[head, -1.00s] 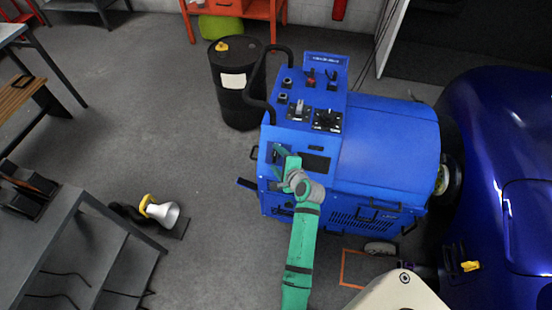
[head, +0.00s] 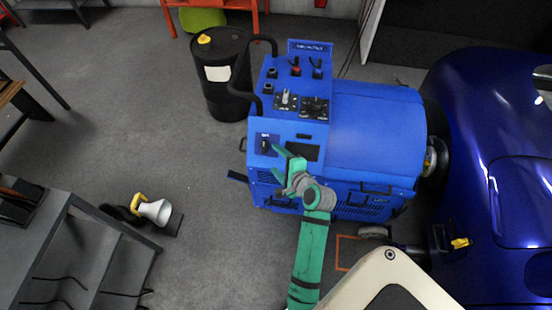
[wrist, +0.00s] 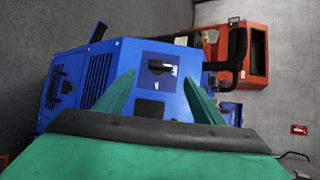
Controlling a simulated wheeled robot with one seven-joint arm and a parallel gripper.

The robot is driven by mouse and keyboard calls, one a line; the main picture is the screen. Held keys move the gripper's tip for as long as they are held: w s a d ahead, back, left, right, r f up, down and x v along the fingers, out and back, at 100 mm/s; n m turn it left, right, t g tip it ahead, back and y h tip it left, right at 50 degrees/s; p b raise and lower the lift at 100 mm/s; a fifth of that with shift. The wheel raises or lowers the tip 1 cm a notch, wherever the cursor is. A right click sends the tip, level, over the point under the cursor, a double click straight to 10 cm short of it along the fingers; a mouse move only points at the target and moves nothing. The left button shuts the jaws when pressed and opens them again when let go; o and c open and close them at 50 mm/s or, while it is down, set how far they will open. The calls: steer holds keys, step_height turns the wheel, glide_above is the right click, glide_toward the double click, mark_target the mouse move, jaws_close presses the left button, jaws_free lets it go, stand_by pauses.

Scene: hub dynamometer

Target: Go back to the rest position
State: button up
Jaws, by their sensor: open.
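My green gripper (head: 284,160) is open and empty in front of the control end of the blue dynamometer (head: 375,130). In the wrist view its two green fingers (wrist: 160,98) stand wide apart. Between and beyond them is a dark panel with a black rotary switch (wrist: 159,67) on the blue front. That switch also shows in the head view (head: 266,144), just left of the fingertips. A clear gap shows in the wrist view between the fingers and the panel.
A black drum (head: 222,85) stands behind left of the machine. A blue car (head: 500,170) is close on the right. The grey floor between is clear.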

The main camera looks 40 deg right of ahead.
steer(key=s+a+f+n+h, duration=0.1)
steer(key=s+a+f+n, duration=0.2)
steer(key=s+a+n, duration=0.45)
steer(key=s+a+f+n, duration=0.3)
steer(key=s+a, duration=0.1)
steer(key=a, duration=0.7)
steer(key=s+a+r+n+t+y, duration=0.3)
steer(key=s+a+r+n, duration=1)
steer(key=s+a+r, duration=0.1)
steer(key=shift+s+a+r, duration=0.25)
steer(key=shift+s+a, duration=0.5)
steer(key=shift+a, duration=0.5)
